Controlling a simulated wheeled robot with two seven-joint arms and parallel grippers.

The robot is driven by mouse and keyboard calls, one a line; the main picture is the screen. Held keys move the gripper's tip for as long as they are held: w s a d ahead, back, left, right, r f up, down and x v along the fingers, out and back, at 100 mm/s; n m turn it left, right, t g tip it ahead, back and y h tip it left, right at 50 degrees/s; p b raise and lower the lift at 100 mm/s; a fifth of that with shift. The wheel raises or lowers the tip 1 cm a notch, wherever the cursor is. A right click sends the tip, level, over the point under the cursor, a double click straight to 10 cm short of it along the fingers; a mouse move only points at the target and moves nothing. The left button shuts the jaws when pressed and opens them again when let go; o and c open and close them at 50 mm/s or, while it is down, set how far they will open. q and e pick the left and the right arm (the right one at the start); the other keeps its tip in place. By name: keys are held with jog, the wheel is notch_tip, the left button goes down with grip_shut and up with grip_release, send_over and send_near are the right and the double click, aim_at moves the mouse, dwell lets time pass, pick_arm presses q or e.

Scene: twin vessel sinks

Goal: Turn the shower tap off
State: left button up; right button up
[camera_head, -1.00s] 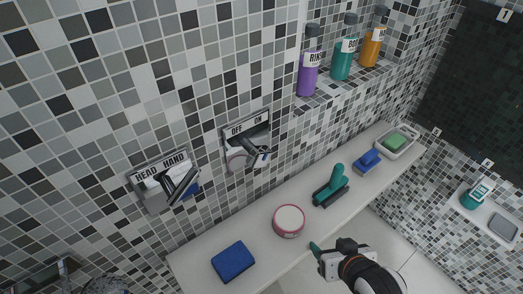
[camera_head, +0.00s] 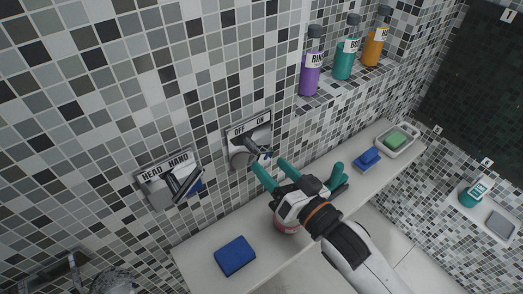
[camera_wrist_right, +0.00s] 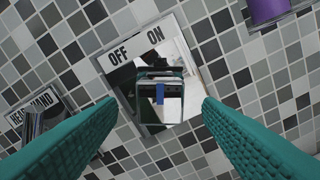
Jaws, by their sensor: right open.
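The shower tap is a lever (camera_head: 254,148) on a shiny wall plate (camera_head: 235,134) marked OFF and ON. In the head view, the lever sticks out from the wall towards the lower right. In the right wrist view, the lever (camera_wrist_right: 160,92) points nearly at the camera and carries a blue mark, below the plate's OFF and ON label (camera_wrist_right: 135,48). Whether it stands at OFF or ON I cannot tell. My right gripper (camera_head: 271,168) is open and empty, its green fingers close to the lever. In the wrist view, its fingers (camera_wrist_right: 159,103) flank the lever with gaps. My left gripper is not in view.
A second plate with a lever, marked HEAD and HAND (camera_head: 166,172), is on the wall to the left. Bottles stand on a ledge, including a purple one (camera_head: 312,75). The bench below holds a blue sponge (camera_head: 235,256), a pinkish tub partly behind my arm, and a soap dish (camera_head: 408,146).

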aim_at(265, 160)
jog(key=shift+p+x, duration=0.35)
jog(key=shift+x, duration=2)
jog(key=c, duration=1)
jog(key=n+p, duration=0.2)
jog(key=n, duration=0.1)
jog(key=shift+d+r, duration=0.1)
jog(key=shift+r, duration=0.1)
jog(key=shift+f+n+p, duration=0.1)
jog(key=shift+n+p, duration=0.4)
jog(key=shift+n, duration=0.5)
jog(key=shift+f+n, duration=0.1)
jog(key=shift+n, duration=0.2)
